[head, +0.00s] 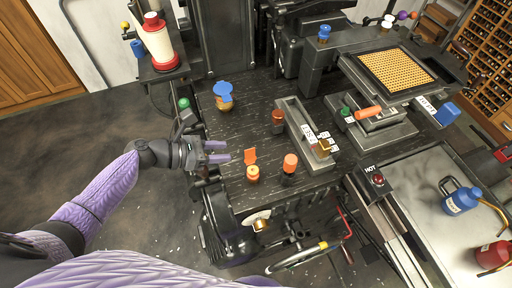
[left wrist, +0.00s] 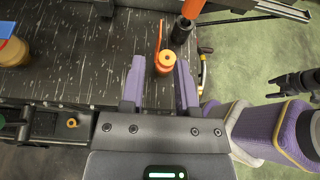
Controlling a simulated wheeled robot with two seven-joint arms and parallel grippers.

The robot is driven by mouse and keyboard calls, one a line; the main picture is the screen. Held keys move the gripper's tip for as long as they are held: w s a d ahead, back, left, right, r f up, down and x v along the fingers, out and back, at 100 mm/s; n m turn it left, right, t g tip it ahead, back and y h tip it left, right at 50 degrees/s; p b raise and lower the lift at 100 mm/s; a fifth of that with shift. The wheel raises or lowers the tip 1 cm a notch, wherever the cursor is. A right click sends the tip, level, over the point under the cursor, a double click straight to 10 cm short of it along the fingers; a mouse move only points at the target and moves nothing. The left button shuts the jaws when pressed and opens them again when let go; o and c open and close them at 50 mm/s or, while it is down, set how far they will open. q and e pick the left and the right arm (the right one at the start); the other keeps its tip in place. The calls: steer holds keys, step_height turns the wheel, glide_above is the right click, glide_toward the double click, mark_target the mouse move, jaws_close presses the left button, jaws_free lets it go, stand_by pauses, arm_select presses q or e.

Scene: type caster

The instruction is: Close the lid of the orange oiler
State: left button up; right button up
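The orange oiler (head: 253,174) is a small bottle with an orange top, standing on the dark bench near its front left edge. Its orange lid (head: 250,156) stands up, open, on the far side of the top. In the left wrist view the oiler (left wrist: 165,61) shows from above, its raised lid (left wrist: 159,37) seen edge-on. My left gripper (head: 229,152) is open and empty, left of the oiler, its purple fingers pointing at it. In the left wrist view the oiler lies ahead of the gap between the fingertips (left wrist: 160,68). I cannot make out my right gripper.
A dark bottle with an orange cap (head: 290,163) stands close right of the oiler. A blue-lidded jar (head: 223,97) is farther back. A metal tray (head: 320,155) with small labelled parts lies to the right. A green knob (head: 184,103) is beyond my left gripper.

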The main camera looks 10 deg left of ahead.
mark_target(250, 156)
arm_select(q)
steer(key=b+x, duration=0.1)
steer(key=x, duration=0.8)
steer(key=shift+w+d+b, duration=0.15)
steer(key=shift+d+b, duration=0.1)
steer(key=shift+b, duration=0.15)
steer(key=shift+w+d, duration=0.1)
steer(key=shift+c, duration=0.7)
jaws_close()
